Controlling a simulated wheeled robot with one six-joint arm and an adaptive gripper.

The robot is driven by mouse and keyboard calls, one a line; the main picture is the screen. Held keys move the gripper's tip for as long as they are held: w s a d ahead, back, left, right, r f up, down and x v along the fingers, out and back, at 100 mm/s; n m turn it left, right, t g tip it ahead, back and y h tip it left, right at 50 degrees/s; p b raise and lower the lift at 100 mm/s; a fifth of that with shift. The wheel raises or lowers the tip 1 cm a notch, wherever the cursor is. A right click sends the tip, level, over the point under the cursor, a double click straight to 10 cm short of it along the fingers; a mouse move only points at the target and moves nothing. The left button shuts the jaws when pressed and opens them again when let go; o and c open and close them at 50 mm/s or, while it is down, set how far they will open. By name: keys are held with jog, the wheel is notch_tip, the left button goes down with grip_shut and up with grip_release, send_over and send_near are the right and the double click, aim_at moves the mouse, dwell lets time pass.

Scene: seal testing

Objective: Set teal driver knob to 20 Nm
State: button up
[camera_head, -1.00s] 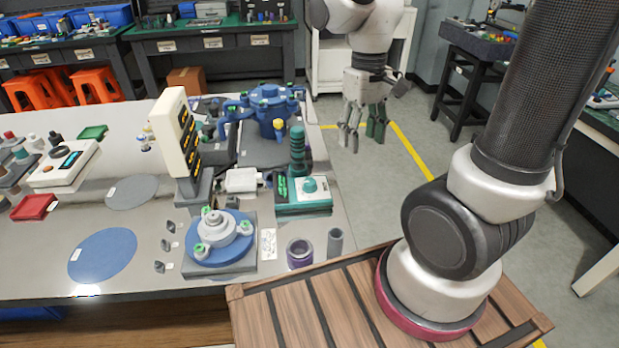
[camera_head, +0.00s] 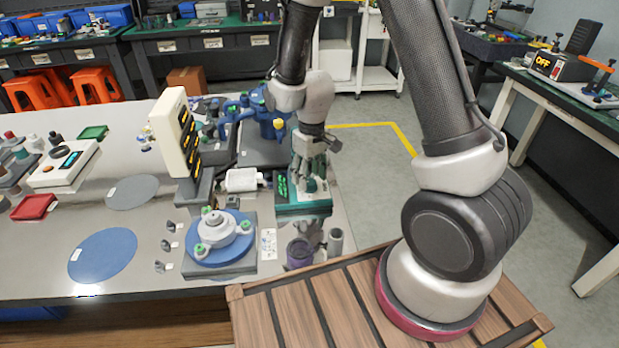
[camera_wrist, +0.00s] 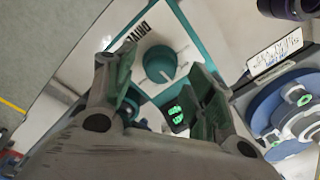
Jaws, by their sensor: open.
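The teal driver (camera_head: 305,206) is a white and teal box on the workbench with a green-lit display (camera_head: 282,188). Its round teal knob (camera_wrist: 160,63) has a pale pointer line and shows near the top middle of the wrist view, beside the dark display (camera_wrist: 177,114) with green digits too small to read surely. My gripper (camera_wrist: 168,85) is open and empty, with its fingers to either side below the knob, apart from it as far as I can tell. In the head view my gripper (camera_head: 309,172) is over the driver and hides the knob.
A blue round fixture with a white flanged part (camera_head: 219,229) stands front left of the driver. A purple cup (camera_head: 300,252) and a grey cylinder (camera_head: 335,242) stand in front. A cream display tower (camera_head: 172,130) and blue valve body (camera_head: 268,112) stand nearby.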

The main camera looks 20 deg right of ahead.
jog(key=shift+f, duration=0.65)
jog(key=shift+c, duration=0.2)
jog(key=c, duration=1)
jog(key=shift+o, duration=0.2)
jog(key=shift+m, duration=0.5)
jog(key=m, duration=0.2)
jog(key=shift+m, duration=0.4)
jog(key=shift+s+m, duration=0.1)
jog(key=shift+m, duration=1.8)
jog(key=shift+d, duration=0.1)
